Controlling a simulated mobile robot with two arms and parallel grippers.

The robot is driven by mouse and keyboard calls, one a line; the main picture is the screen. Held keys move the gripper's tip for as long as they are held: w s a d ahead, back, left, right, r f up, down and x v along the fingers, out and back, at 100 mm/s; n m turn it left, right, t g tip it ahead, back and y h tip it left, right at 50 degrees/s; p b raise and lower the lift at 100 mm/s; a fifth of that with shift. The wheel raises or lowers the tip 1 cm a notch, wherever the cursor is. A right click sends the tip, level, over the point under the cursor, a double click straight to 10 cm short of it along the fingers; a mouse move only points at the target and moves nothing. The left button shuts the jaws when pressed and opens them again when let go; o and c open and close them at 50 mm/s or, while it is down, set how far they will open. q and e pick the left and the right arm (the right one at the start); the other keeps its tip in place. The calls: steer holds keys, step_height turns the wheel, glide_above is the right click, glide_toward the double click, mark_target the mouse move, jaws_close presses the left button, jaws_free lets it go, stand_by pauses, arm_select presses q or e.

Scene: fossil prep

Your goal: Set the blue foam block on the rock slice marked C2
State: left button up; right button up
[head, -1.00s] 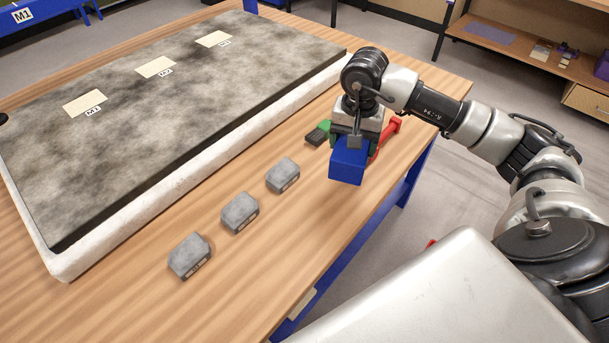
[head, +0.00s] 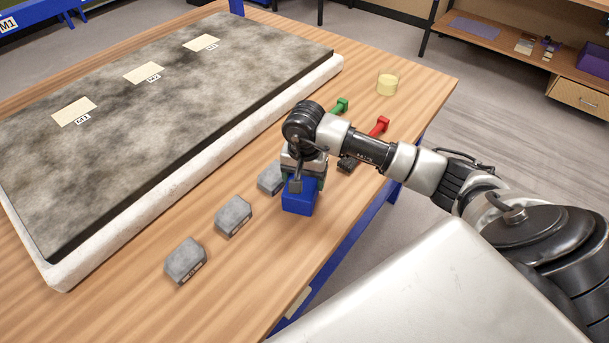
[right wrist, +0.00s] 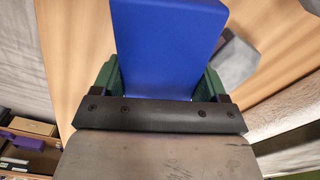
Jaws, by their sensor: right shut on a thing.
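My right gripper (head: 301,184) is shut on the blue foam block (head: 298,203) and holds it near the front edge of the wooden table. In the right wrist view the blue block (right wrist: 168,45) sits between the green fingers. Three grey rock slices stand in a row: a near one (head: 185,261), a middle one (head: 232,216) and a far one (head: 269,179). The far slice is just left of the block and partly hidden by my gripper. The marks on the slices are too small to read. My left gripper is not in view.
A large grey slab in a white jacket (head: 150,232) with pale labelled patches fills the table's left. Behind my right arm lie a green-handled tool (head: 341,105) and a red-handled brush (head: 380,126), with a yellow cup (head: 388,84) further back.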

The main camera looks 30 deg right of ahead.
steer(key=shift+f, duration=0.15)
steer(key=o, duration=0.9)
